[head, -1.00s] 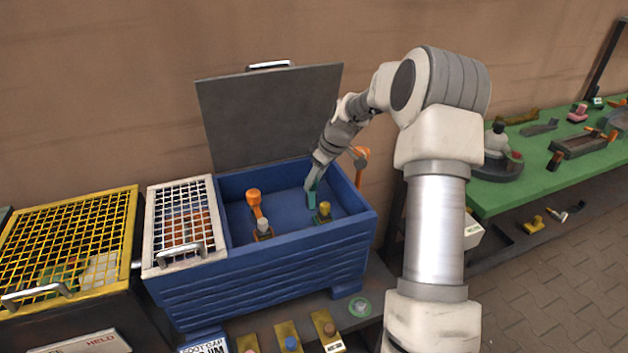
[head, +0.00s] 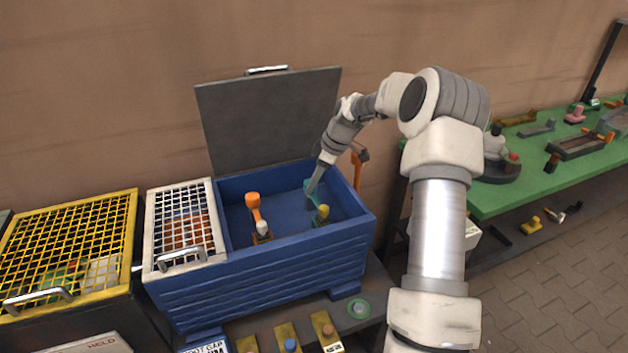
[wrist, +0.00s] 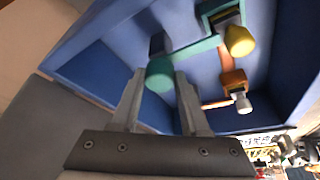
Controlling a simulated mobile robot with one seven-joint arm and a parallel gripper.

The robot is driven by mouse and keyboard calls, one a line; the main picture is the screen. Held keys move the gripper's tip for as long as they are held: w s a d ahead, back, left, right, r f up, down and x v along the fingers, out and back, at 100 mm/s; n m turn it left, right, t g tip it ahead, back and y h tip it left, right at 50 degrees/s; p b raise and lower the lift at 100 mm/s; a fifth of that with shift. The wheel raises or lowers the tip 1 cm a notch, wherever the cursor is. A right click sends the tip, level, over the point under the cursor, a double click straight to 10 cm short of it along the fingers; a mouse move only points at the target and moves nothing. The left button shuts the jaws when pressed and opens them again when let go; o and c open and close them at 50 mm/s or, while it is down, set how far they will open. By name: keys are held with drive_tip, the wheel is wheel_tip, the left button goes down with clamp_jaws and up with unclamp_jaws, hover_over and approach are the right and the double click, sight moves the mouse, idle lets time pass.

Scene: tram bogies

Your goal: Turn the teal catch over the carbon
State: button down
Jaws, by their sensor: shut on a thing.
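The teal catch (head: 308,187) is in the right half of the open blue box, in the head view. In the wrist view its round teal end (wrist: 160,74) lies at my fingertips and its bar runs toward the yellow-topped carbon (wrist: 240,41). That carbon (head: 323,212) stands upright in a holder near the box's front right; I cannot tell whether the bar lies over it. My gripper (head: 311,192) reaches down into the box; in the wrist view my gripper (wrist: 160,80) is shut on the catch's end. The finger contact is partly hidden.
An orange catch (head: 253,203) and a white-topped carbon (head: 262,228) are to the left in the box. The box's wall (head: 280,272) surrounds them, with the grey lid (head: 270,120) raised behind. A white grille (head: 182,215) covers the box's left part. An orange lever (head: 358,165) stands beyond the right wall.

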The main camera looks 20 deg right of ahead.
drive_tip(key=shift+c, duration=2)
unclamp_jaws()
drive_tip(key=p+v, duration=0.2)
drive_tip(key=v, duration=1.5)
drive_tip(key=shift+r, duration=0.2)
drive_tip(key=shift+d, duration=0.15)
